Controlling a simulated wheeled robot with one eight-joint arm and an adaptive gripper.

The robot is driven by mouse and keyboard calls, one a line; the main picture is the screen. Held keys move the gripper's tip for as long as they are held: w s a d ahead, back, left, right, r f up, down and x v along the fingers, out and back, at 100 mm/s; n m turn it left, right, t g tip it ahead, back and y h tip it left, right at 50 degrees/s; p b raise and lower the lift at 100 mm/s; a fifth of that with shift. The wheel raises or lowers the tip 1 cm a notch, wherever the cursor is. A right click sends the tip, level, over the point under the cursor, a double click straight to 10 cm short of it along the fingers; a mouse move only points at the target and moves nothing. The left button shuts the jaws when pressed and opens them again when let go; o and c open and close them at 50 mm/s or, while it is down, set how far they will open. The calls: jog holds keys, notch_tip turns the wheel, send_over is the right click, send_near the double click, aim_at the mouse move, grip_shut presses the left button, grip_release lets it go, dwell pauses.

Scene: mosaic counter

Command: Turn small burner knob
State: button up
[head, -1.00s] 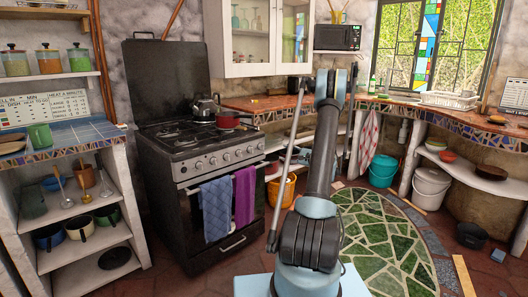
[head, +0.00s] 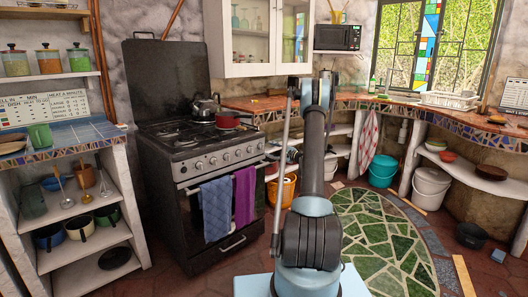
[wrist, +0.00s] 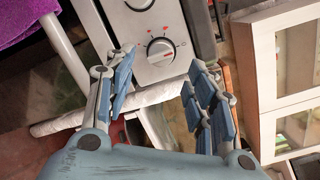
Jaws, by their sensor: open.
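The stove (head: 215,185) stands left of my arm in the head view, with a row of knobs (head: 226,157) along its front panel. In the wrist view a round, pale knob (wrist: 160,52) with red marks around it sits on the steel panel (wrist: 185,22). A second knob (wrist: 138,4) is cut off at the top edge. My gripper (wrist: 162,64) is open, its blue-padded fingers spread to either side of the nearer knob in the picture. I cannot tell how far the fingertips are from it. Nothing is between the fingers.
A purple towel (head: 244,195) and a blue towel (head: 216,208) hang on the oven handle. A red pan (head: 228,121) and a kettle (head: 204,107) sit on the stove top. A wooden counter (head: 255,103) adjoins the stove. An orange bucket (head: 282,190) stands below.

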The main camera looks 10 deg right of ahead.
aim_at(262, 147)
jog(key=shift+x, duration=2.7)
jog(key=c, duration=1.1)
jog(key=shift+o, duration=0.2)
jog(key=shift+s+a, duration=0.1)
jog(key=shift+a, duration=0.1)
jog(key=shift+d, duration=0.1)
